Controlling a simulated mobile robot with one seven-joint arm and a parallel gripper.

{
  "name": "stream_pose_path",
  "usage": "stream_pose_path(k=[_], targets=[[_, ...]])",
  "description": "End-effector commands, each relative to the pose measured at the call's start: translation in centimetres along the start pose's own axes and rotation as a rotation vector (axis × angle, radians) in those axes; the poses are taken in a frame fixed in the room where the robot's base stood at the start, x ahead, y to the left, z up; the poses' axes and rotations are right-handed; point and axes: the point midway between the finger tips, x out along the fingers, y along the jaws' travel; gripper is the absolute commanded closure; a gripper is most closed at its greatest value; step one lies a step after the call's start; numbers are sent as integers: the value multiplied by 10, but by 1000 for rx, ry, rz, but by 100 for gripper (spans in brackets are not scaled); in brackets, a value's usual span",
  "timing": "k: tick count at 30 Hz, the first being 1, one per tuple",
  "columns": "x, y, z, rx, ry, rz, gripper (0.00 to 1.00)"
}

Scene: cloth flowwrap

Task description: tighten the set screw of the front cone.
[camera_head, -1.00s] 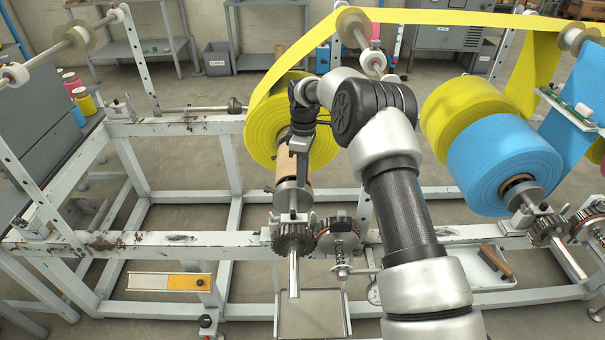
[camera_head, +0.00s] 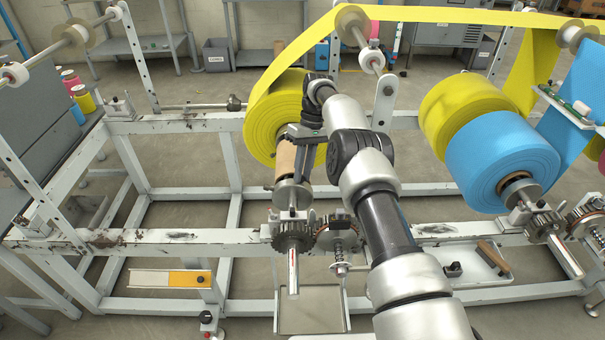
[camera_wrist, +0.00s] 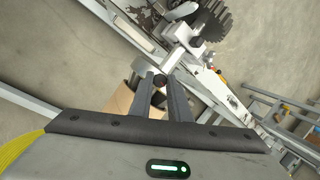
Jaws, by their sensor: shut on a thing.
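The front cone (camera_head: 291,194) is a grey metal disc on the shaft, pushed up to the brown core (camera_head: 292,160) of the yellow roll (camera_head: 277,118). My gripper (camera_head: 302,176) is at the cone's upper side, its body above it and turned sideways. In the wrist view, the two dark fingers of my gripper (camera_wrist: 163,84) are closed on a small round black knob, the set screw (camera_wrist: 159,80). Pale metal of the cone (camera_wrist: 151,70) shows beside it. The screw's thread is hidden, and in the head view the fingers hide the screw.
A toothed gear (camera_head: 292,236) and the shaft end stand in front of the cone. A second gear (camera_head: 338,232) is beside it. A blue roll (camera_head: 500,160) stands to the right. A tray (camera_head: 478,264) with a wooden-handled tool sits on the lower right.

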Motion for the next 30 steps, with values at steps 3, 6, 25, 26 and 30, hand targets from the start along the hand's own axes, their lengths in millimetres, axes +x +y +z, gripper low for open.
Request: stream_pose_path(k=[3, 6, 25, 26, 30], targets=[[0, 1, -1, 37, 5, -13, 100], [-1, 1, -1, 60, 5, -21, 100], [-1, 1, 0, 99, 3, -35, 100], [-1, 1, 0, 99, 3, -35, 100], [-1, 1, 0, 99, 3, -35, 72]])
